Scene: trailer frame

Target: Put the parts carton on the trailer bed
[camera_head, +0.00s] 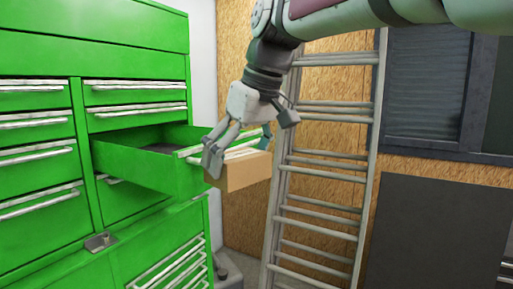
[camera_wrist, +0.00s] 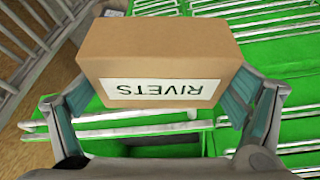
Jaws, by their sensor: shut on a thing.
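The parts carton (camera_head: 243,172) is a small brown cardboard box in front of the open green drawer in the head view. In the wrist view the carton (camera_wrist: 165,48) fills the upper middle, with a white label reading RIVETS, upside down in this picture. My gripper (camera_head: 238,150) is shut on the carton, with one finger at each side of it; the teal finger pads show in the wrist view (camera_wrist: 158,108). The carton is clear of the drawer's inside, beside its front. I see no trailer bed in either view.
A green tool cabinet (camera_head: 60,155) fills the left, with one drawer (camera_head: 150,165) pulled out right beside the carton. A metal ladder (camera_head: 325,165) leans on the wooden wall (camera_head: 225,35) to the right. A dark panel (camera_head: 440,230) stands at the far right.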

